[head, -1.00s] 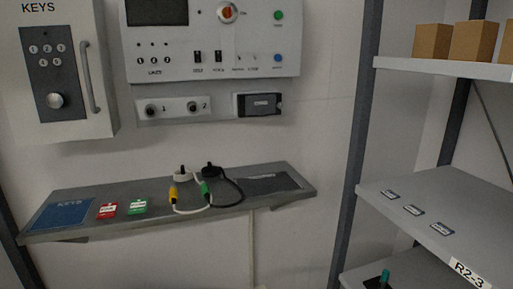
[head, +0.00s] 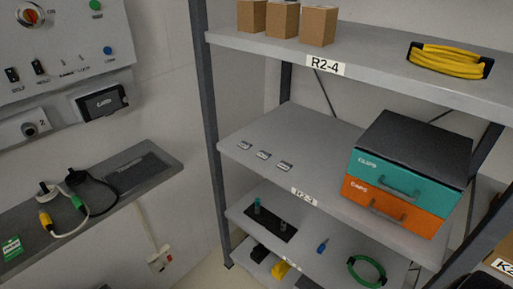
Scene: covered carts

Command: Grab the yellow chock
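A small yellow object (head: 281,268), which looks like the yellow chock, lies on the lowest visible shelf of the rack in the head view. It is near the bottom edge of the picture, between dark objects, and the shelf above partly hides it. A black object (head: 260,254) lies to its left. Neither of my grippers is in view.
The grey rack has a top shelf (head: 370,67) with boxes and a yellow coil (head: 447,60). Below are a teal drawer (head: 400,178) and an orange drawer (head: 388,207). A lower shelf holds a green ring (head: 366,272). A wall ledge (head: 150,178) is at left.

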